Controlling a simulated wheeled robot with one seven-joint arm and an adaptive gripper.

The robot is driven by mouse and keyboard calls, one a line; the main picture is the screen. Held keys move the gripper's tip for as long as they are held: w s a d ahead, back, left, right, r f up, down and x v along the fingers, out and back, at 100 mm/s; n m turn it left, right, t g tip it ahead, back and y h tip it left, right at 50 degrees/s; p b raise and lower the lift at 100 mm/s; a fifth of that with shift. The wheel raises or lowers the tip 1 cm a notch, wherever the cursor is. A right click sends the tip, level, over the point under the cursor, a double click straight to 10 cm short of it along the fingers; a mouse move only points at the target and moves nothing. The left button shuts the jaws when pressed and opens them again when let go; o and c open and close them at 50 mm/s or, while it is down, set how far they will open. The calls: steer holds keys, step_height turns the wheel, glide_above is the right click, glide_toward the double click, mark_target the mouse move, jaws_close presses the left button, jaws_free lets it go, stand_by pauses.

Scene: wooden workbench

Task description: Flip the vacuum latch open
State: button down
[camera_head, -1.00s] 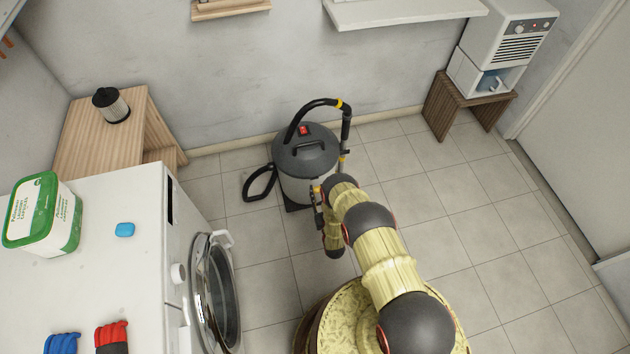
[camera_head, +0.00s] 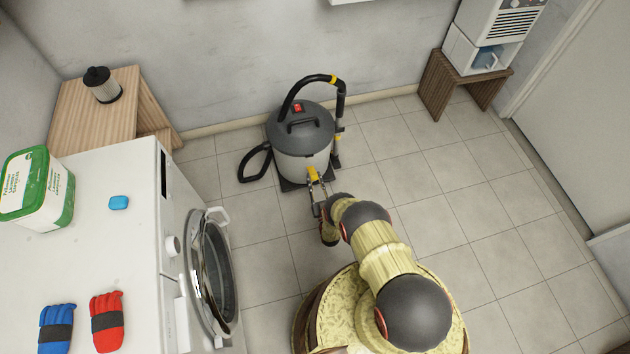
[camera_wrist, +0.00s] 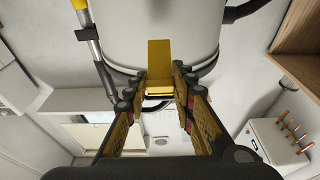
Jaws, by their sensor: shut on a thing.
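The vacuum (camera_head: 303,150) stands upright on the floor, with a dark grey lid (camera_head: 300,124) and a pale tank (camera_wrist: 125,25). Its yellow latch (camera_head: 312,173) is on the side facing my arm. In the wrist view the latch (camera_wrist: 159,55) is a flat yellow plate against the tank, its near end between my fingertips. My gripper (camera_head: 316,185) is shut on the latch; its fingers (camera_wrist: 160,92) sit on either side of the plate. I cannot tell how far the latch is tilted from the tank.
A black hose (camera_head: 341,100) arches over the vacuum and loops at its left. The washing machine (camera_head: 110,250) has its round door (camera_head: 212,265) open towards my arm. A wooden table (camera_head: 75,128) and a small stand (camera_head: 435,88) are along the wall. The floor at right is clear.

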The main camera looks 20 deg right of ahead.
steer(key=shift+f, duration=0.15)
stand_by(0.3)
steer(key=c, duration=1.5)
jaws_free()
steer(key=v, duration=0.7)
steer(key=shift+s, duration=0.15)
steer(key=shift+f, duration=0.1)
